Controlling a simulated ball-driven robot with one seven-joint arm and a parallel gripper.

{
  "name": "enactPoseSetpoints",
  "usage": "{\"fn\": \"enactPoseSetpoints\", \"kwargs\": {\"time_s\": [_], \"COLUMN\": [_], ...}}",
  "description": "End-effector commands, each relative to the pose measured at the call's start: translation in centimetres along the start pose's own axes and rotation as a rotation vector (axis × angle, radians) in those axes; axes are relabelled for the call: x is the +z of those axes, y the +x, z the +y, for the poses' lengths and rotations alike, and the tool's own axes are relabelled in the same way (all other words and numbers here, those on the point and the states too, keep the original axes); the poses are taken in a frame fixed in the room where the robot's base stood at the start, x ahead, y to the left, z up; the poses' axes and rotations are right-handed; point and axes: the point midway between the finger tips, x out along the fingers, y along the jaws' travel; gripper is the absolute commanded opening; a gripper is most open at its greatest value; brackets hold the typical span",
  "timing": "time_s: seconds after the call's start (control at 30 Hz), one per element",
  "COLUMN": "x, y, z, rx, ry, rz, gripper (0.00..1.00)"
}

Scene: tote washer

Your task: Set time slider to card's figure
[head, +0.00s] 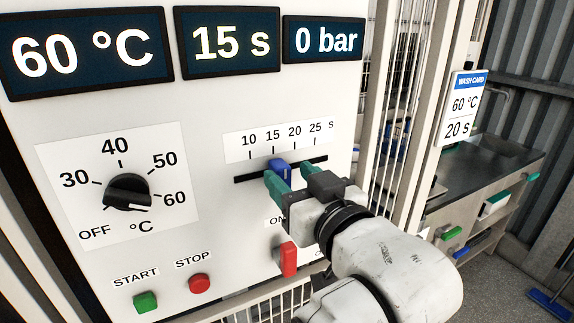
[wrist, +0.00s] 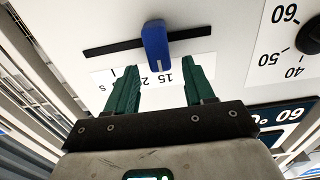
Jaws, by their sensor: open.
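The blue time slider knob (head: 281,168) sits in a dark horizontal slot (head: 318,160) below a scale (head: 284,137) marked 10, 15, 20 and 25 s, near the 15 mark. The time display (head: 231,42) reads 15 s. The wash card (head: 463,107) at right reads 60 °C and 20 s. My gripper (head: 287,170) is open at the slider, one green finger each side of the knob. In the wrist view, upside down, the knob (wrist: 155,42) stands between and just beyond the fingertips (wrist: 158,65), with gaps on both sides.
A temperature dial (head: 128,192) is at left, pointing near 60. The green START button (head: 146,301), red STOP button (head: 199,283) and a red switch (head: 288,259) lie below. Displays above read 60 °C (head: 85,52) and 0 bar (head: 325,39). Pale bars (head: 385,110) stand right of the panel.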

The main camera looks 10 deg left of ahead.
Motion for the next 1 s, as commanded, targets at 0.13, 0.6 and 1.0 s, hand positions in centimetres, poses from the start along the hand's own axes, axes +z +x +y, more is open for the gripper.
{"fn": "enactPoseSetpoints", "kwargs": {"time_s": [0.13,0.6,1.0], "x": [-0.1,0.1,0.1], "y": [1.8,2.8,2.7], "z": [0.0,0.0,0.0], "rx": [0.000,0.000,0.000], "ry": [0.000,0.000,0.000], "rz": [-0.001,0.000,-0.001], "gripper": [0.53,0.50,0.12]}}
